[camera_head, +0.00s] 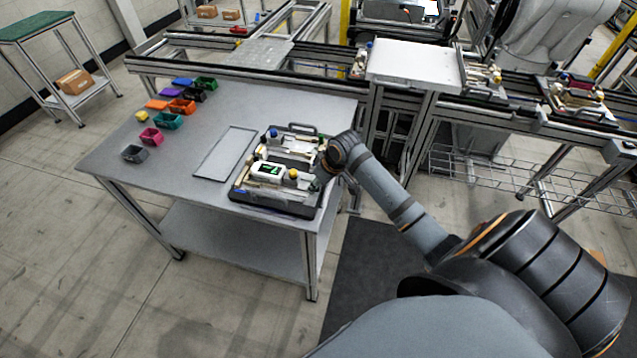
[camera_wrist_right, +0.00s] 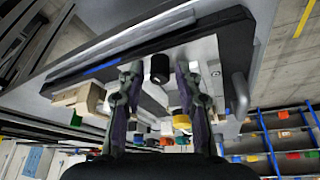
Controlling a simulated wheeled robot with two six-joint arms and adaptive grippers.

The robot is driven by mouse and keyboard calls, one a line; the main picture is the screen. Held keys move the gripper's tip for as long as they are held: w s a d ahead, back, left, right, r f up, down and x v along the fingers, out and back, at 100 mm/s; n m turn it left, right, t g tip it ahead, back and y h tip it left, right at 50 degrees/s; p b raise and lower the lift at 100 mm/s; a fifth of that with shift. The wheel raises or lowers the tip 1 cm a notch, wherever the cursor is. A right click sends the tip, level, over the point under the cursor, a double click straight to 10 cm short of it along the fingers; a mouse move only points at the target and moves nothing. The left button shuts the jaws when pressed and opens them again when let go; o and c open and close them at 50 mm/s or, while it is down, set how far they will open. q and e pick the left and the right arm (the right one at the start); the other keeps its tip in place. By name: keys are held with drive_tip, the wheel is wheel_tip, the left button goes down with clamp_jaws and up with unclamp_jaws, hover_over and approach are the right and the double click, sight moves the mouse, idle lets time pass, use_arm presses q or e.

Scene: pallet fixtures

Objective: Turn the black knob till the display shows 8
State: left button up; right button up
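The black knob (camera_wrist_right: 160,68) shows in the right wrist view on the light face of the fixture, between my right gripper's two fingertips (camera_wrist_right: 159,76), with a gap on either side. The fingers are open and do not appear to touch it. In the head view my right gripper (camera_head: 322,172) is at the right edge of the fixture tray (camera_head: 272,207), and I cannot make out the knob there. The display (camera_head: 269,172) is a small dark screen with green marks in a white housing; its number is too small to read. My left gripper is not in view.
The tray stands on a grey table (camera_head: 200,150). A flat light panel (camera_head: 225,153) lies left of it, and several small coloured bins (camera_head: 168,120) stand farther left. A yellow knob (camera_head: 293,173) and a blue knob (camera_head: 273,132) are close by. A conveyor frame runs behind.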

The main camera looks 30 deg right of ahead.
drive_tip(key=shift+o, duration=0.3)
drive_tip(key=shift+r, duration=0.1)
drive_tip(key=v, duration=1.1)
drive_tip(key=shift+s+r, duration=0.2)
drive_tip(key=shift+r, duration=0.2)
